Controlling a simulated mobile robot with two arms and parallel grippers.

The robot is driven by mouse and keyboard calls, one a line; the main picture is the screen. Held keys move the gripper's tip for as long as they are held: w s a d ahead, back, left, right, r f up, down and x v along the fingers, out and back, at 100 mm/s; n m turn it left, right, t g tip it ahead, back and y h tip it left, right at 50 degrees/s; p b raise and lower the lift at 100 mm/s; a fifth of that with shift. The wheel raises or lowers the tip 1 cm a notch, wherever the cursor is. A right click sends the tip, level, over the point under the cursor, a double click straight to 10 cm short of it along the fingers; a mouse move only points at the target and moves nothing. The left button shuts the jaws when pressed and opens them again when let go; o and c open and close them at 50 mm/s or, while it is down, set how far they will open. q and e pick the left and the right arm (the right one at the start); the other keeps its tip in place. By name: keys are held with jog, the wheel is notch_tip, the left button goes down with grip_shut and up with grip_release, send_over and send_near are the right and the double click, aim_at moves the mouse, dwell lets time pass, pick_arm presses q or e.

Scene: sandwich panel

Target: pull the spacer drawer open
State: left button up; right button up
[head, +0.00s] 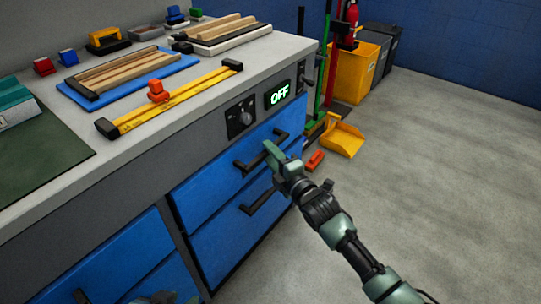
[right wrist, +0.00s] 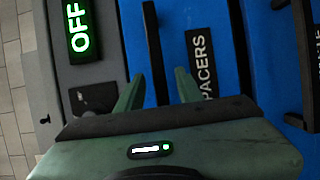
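The spacer drawer (head: 207,191) is the upper blue drawer under the OFF display, and its front looks flush with the bench. Its SPACERS label (right wrist: 201,64) reads in the right wrist view. Its black bar handle (head: 245,167) also shows in the right wrist view (right wrist: 151,40). My right gripper (head: 271,151) is at the right part of this handle. In the right wrist view my right gripper (right wrist: 160,82) has its fingers apart, with the handle's end between them; contact cannot be told. My left gripper (head: 160,298) only peeks in at the bottom edge, its fingers unclear.
A lower blue drawer (head: 225,245) with its own black handle (head: 258,201) sits just below. A knob panel (head: 241,117) and OFF display (head: 278,94) are above. A yellow dustpan (head: 343,138) and red block (head: 315,160) lie on the floor at right; beyond is clear floor.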

grip_shut()
dwell(1.4)
